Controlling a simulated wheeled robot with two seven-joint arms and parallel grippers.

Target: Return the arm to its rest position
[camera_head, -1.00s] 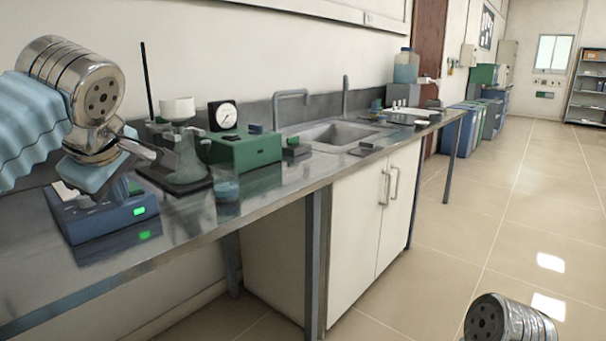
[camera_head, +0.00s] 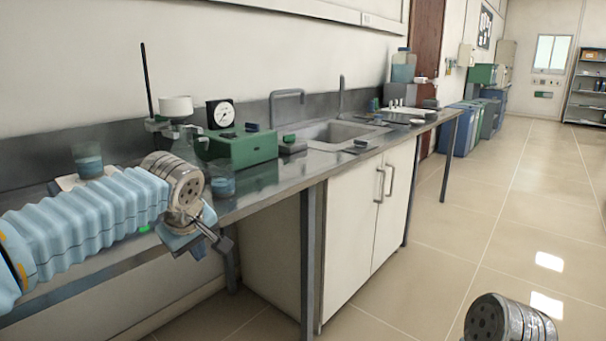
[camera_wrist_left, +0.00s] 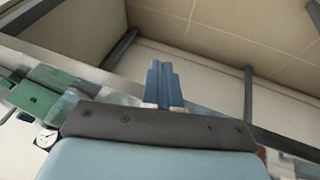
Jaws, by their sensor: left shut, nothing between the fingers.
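My left arm comes in from the left, and its gripper (camera_head: 222,242) is in front of the counter's front edge, low and clear of the things on the counter. In the left wrist view the two blue fingers (camera_wrist_left: 163,84) are together with nothing between them. My right wrist (camera_head: 508,320) shows at the bottom right corner, but its gripper is out of the picture. The left arm covers most of the blue device with the green display.
The metal counter (camera_head: 290,172) carries a beaker (camera_head: 88,162), another beaker (camera_head: 222,184), a white funnel (camera_head: 175,106), a round gauge (camera_head: 221,114) and a green box (camera_head: 238,148). A sink (camera_head: 335,133) lies beyond. White cabinets (camera_head: 348,250) stand below; the tiled floor (camera_head: 440,245) at right is clear.

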